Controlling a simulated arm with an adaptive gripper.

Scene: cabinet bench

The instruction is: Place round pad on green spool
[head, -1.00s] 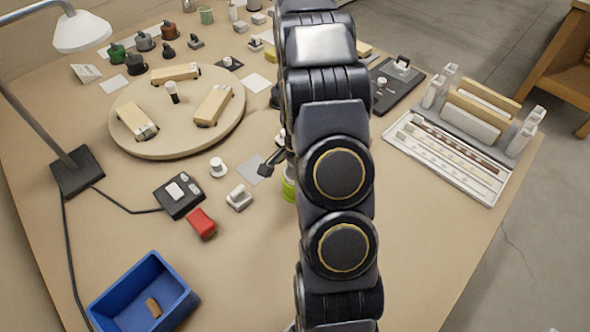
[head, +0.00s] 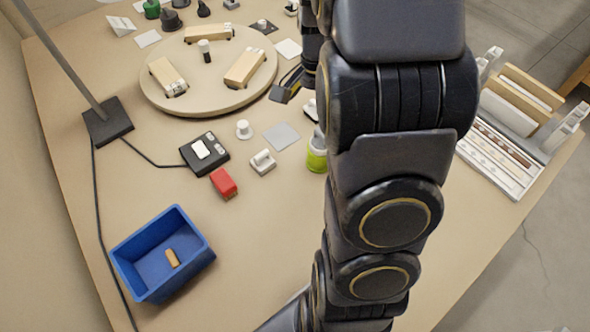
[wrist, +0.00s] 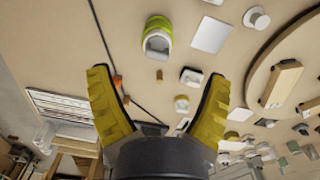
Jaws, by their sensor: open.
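The green spool (head: 317,152) stands upright on the table, just left of my arm, which hides part of its right side. It also shows in the wrist view (wrist: 157,35), top centre, with a pale end. A small white round piece with a knob (head: 243,129) stands left of a grey square sheet (head: 282,136); it also shows in the wrist view (wrist: 257,18). I cannot tell for sure that it is the round pad.
A round turntable (head: 230,97) bears wooden blocks. A grey handled block (head: 262,162), a red block (head: 223,183), a black switch box (head: 205,153) and a blue bin (head: 150,290) lie left of my arm. A slotted rack (head: 500,145) stands right. The front middle table is clear.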

